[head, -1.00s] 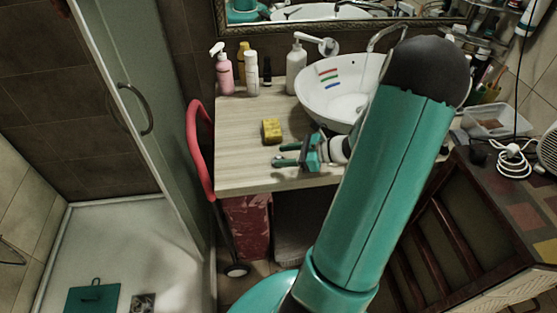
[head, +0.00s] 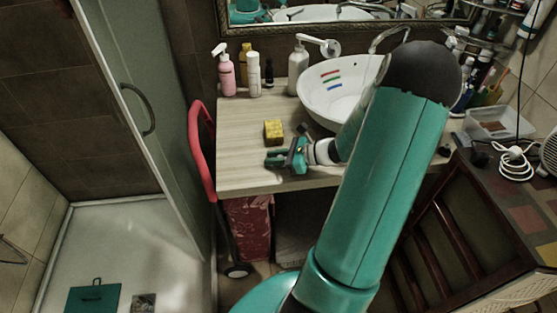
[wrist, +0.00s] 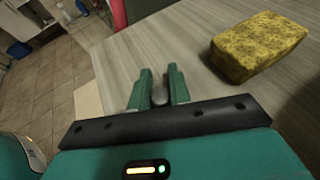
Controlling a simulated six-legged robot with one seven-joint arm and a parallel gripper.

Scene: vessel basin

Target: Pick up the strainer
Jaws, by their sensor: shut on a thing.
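The strainer (wrist: 160,95) is a small grey rounded piece between my gripper's two green fingers in the wrist view. Its shape is mostly hidden by the fingers and the dark gripper body. My gripper (wrist: 160,82) is shut on it. In the head view my gripper (head: 272,158) is low over the front part of the wooden counter (head: 240,135), pointing left. The strainer cannot be made out there. I cannot tell whether it touches the counter.
A yellow sponge (head: 274,131) lies just behind my gripper; it also shows in the wrist view (wrist: 258,45). The white basin (head: 345,110) stands behind right. Bottles (head: 225,75) line the back left. The counter's left part is clear. A red handle (head: 195,150) rises beside its left edge.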

